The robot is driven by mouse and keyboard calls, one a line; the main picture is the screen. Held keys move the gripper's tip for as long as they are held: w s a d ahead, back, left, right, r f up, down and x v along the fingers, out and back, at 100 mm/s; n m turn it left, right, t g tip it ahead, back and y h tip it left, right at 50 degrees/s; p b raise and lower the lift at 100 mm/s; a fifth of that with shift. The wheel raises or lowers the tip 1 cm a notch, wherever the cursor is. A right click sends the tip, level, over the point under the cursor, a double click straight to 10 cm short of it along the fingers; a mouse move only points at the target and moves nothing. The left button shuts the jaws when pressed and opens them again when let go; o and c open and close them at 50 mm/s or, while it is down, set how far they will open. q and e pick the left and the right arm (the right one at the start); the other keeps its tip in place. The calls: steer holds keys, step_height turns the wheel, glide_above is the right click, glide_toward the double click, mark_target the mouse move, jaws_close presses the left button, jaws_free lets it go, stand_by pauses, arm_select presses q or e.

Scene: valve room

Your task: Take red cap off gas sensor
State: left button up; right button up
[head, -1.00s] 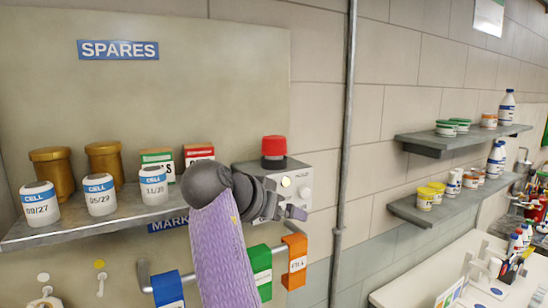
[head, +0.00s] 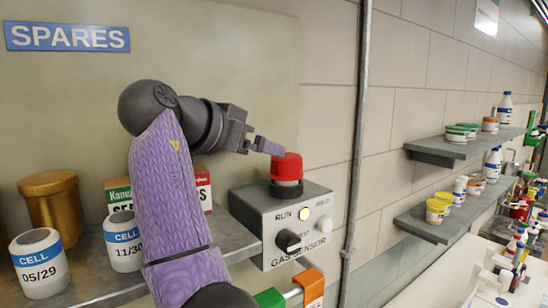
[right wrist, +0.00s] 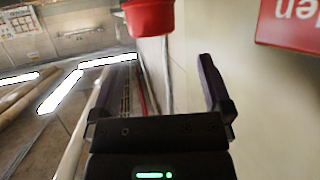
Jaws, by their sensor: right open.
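The red cap (head: 286,167) sits on the dark top of the grey gas sensor box (head: 262,213), above its RUN/HOLD panel with a lit yellow lamp and a black knob. My right gripper (head: 266,147) is at the cap's upper left, its purple finger close to the cap's top edge; whether they touch is unclear. In the right wrist view the red cap (right wrist: 150,15) shows at the top edge, beyond the spread, empty fingers (right wrist: 158,85) of the gripper. My left gripper is not in view.
A shelf (head: 226,239) left of the sensor holds white CELL jars (head: 38,262), a gold canister (head: 53,205) and boxes, partly behind my arm. A vertical pipe (head: 358,140) runs right of the sensor. The wall space above the cap is clear.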

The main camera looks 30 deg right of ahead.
mark_target(286, 156)
steer(key=d, duration=0.1)
steer(key=d+p, duration=0.1)
steer(key=shift+s+d+f, duration=0.15)
steer(key=shift+d+f, duration=0.2)
steer(key=shift+d, duration=0.05)
steer(key=x, duration=0.1)
steer(key=p+x, duration=0.1)
steer(key=x, duration=0.1)
steer(key=p+x, duration=0.1)
steer(key=shift+w+d+f, duration=0.15)
steer(key=shift+w+f, duration=0.1)
steer(key=shift+w, duration=0.1)
steer(key=shift+d+f, duration=0.2)
steer(key=shift+d, duration=0.05)
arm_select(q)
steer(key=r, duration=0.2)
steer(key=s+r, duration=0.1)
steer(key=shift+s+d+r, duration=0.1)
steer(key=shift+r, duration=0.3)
arm_select(e)
steer(key=shift+s, duration=0.1)
steer(key=shift+a, duration=0.1)
steer(key=c, duration=1)
